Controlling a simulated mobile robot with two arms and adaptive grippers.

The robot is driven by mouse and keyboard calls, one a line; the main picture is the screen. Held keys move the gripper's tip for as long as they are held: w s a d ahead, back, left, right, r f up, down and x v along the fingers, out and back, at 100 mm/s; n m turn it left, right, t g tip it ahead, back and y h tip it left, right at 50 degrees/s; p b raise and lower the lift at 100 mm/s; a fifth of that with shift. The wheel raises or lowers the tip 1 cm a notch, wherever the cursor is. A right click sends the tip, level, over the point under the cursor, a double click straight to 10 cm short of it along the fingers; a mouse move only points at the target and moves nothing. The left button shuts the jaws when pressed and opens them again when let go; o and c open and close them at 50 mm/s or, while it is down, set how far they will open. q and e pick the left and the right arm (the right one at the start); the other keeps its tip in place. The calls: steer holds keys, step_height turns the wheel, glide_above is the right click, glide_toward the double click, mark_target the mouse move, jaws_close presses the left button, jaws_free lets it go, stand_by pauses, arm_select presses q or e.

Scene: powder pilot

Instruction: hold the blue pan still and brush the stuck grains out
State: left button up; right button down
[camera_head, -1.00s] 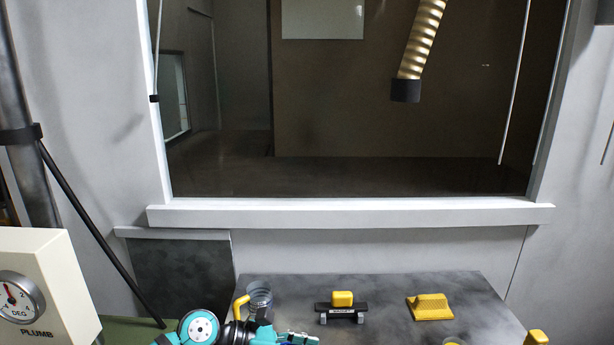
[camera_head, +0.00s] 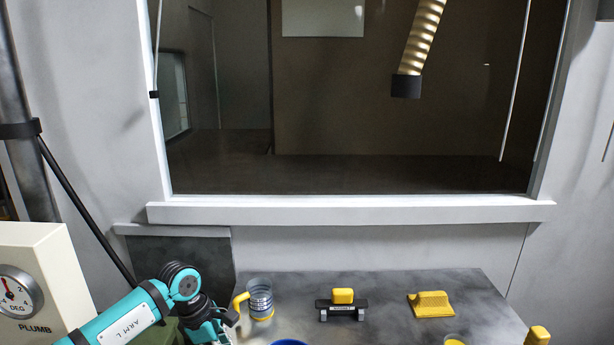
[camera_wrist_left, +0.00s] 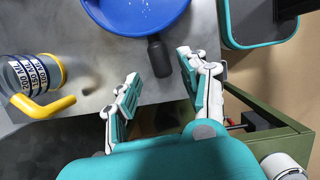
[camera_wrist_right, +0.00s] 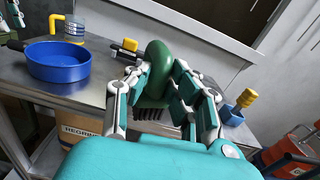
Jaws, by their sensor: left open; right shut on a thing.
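The blue pan (camera_wrist_right: 58,68) sits on the grey table in the right wrist view. Only its rim edge (camera_head: 289,342) shows at the bottom of the head view. In the left wrist view the pan (camera_wrist_left: 120,14) is cut by the top edge, with small pale specks inside. Its dark handle (camera_wrist_left: 158,58) lies between the parted fingers of my left gripper (camera_wrist_left: 160,68), with gaps on both sides. My right gripper (camera_wrist_right: 160,80) is shut on a green-handled brush (camera_wrist_right: 158,62) with dark bristles, held apart from the pan. The right arm is out of the head view.
A clear jug (camera_head: 260,298) with a yellow handle stands left of the table's middle. A yellow block on a black stand (camera_head: 342,304) and a yellow piece (camera_head: 430,304) lie farther right. A green-framed edge (camera_wrist_left: 265,130) is close to my left gripper.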

arm_select(q)
steer(key=b+x, duration=0.4)
steer(key=x, duration=0.2)
steer(key=shift+d+f, duration=0.1)
steer(key=shift+f, duration=0.1)
jaws_close()
stand_by(0.4)
